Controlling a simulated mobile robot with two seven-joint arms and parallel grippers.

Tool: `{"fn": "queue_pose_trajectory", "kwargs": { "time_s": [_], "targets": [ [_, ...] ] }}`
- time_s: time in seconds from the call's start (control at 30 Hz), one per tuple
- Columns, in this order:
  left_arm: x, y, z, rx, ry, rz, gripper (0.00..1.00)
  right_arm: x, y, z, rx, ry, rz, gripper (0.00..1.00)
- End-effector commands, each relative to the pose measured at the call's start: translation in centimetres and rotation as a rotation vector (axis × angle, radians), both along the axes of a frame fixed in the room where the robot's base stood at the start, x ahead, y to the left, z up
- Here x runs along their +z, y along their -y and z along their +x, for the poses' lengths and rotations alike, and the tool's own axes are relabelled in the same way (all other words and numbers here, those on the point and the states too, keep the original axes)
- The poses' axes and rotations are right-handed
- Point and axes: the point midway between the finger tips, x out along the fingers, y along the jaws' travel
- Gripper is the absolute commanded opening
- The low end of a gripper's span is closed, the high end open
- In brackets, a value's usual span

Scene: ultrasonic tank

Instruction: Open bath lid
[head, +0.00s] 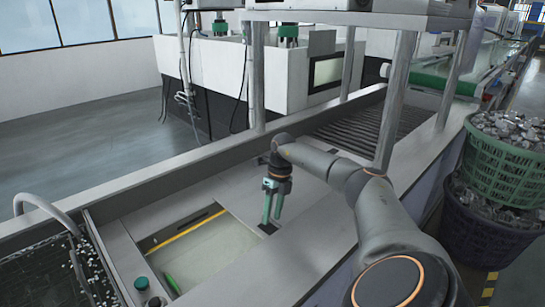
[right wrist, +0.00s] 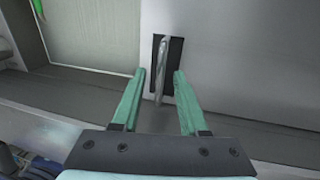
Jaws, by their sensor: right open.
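The bath lid looks to be the flat grey panel (head: 312,208) right of the pale green rectangular bath area (head: 215,250). A black plate (head: 267,229) with an upright metal handle sits at the panel's near left edge. My right gripper (head: 271,221) points down over this plate with its green fingers apart. In the right wrist view the metal handle (right wrist: 162,72) shows between the open fingertips (right wrist: 160,78), on the black plate. I cannot tell whether the fingers touch it. The far side of the handle is hidden. My left gripper is not in view.
A mesh basket with white bits (head: 45,270) and a curved pipe stand at the left. A green knob (head: 141,283) sits at the bath's near left corner. A raised frame leg (head: 395,95) stands behind my right arm. Green (head: 505,155) and dark crates of scrap stand right.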

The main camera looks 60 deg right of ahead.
Motion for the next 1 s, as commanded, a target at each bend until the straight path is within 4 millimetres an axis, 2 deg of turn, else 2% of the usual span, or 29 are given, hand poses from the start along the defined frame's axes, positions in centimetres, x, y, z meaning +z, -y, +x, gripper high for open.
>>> {"fn": "queue_pose_trajectory", "kwargs": {
  "time_s": [0.17,0.4,0.6,0.8,1.0],
  "targets": [
    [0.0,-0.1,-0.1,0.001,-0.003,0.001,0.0,2.0,0.4,0.0,-0.001,0.005,-0.001,0.43],
    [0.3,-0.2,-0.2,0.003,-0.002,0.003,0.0,7.2,1.4,-0.2,-0.002,0.008,-0.002,0.43],
    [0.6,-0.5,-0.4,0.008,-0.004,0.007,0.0,10.7,2.0,-0.4,-0.001,0.005,0.0,0.43],
    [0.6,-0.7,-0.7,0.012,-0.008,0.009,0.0,12.2,2.4,-0.5,0.0,0.002,0.0,0.43],
    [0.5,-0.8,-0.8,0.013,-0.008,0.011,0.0,12.2,2.4,-0.6,0.0,0.0,0.0,0.43]
  ]
}}
